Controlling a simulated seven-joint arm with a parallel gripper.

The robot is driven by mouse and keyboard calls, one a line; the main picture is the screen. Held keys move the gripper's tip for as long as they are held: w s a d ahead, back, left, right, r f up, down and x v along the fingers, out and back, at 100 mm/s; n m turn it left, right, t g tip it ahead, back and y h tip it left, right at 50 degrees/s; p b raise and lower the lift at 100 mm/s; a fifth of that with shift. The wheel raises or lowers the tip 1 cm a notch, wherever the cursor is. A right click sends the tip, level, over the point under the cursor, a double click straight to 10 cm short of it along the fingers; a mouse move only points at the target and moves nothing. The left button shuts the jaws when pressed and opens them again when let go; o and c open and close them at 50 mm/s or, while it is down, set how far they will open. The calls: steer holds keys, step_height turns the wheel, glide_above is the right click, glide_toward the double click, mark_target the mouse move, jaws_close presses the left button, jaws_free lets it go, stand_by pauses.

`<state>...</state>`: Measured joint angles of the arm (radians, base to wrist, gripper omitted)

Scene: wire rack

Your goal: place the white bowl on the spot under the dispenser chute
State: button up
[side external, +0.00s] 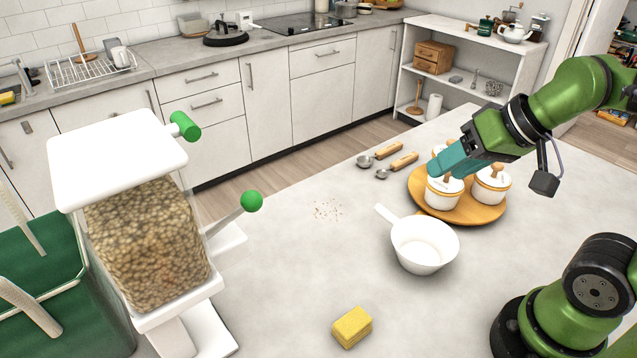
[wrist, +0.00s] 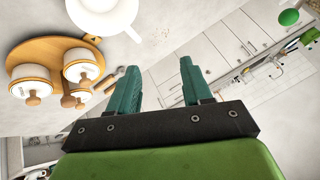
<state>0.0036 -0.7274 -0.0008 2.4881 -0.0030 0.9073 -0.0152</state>
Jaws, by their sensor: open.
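The white bowl (side external: 424,246) stands upright on the table, its stub handle pointing to the back left. The dispenser (side external: 150,240) stands at the left, with a clear bin of tan pellets. A white part juts from its right side, and a white base (side external: 208,335) shows below. I cannot clearly make out the chute mouth or the spot under it. My gripper (side external: 440,164) is above the lidded jars, behind and right of the bowl. In the wrist view its fingers (wrist: 156,80) are apart and empty.
A round wooden tray (side external: 455,213) with white lidded jars (side external: 491,186) is close behind the bowl. Measuring spoons (side external: 390,155) lie farther back. A yellow sponge (side external: 352,327) lies at the front. A green-knobbed lever (side external: 251,202) sticks out from the dispenser. Scattered crumbs (side external: 327,210) lie on otherwise clear table.

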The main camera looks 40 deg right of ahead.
steer(key=shift+s, duration=0.15)
steer(key=shift+a, duration=0.1)
steer(key=n+g+h, duration=0.4)
steer(key=g, duration=0.3)
glide_toward(393, 217)
steer(key=f, duration=0.3)
steer(key=d+f, duration=0.1)
steer(key=f, duration=0.3)
steer(key=d+f, duration=0.1)
steer(key=f, duration=0.3)
steer(key=shift+r, duration=0.1)
jaws_close()
